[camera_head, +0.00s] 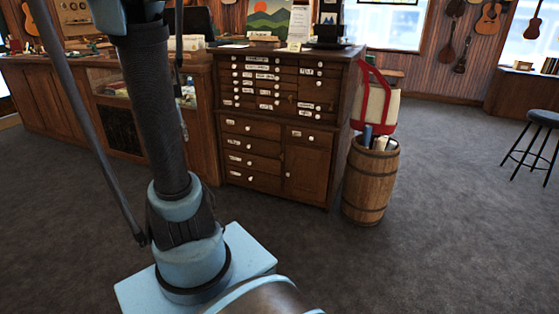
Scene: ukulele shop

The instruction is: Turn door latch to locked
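I see no door latch that I can make out in this view. The wooden drawer cabinet (277,190) stands ahead, with many small labelled drawers above and larger ones below. Its lower right has a small cabinet door (306,172) with a white knob, which looks shut. My gripper is not in view. Light blue and dark parts of my own body fill the left foreground and hide some of the counter and floor.
A wooden barrel (370,182) with rolled items stands right of the cabinet, beside a red-and-cream bag (373,103). A wooden counter (60,107) runs along the left. A stool (537,139) stands at right. The grey carpet (455,215) is clear at right.

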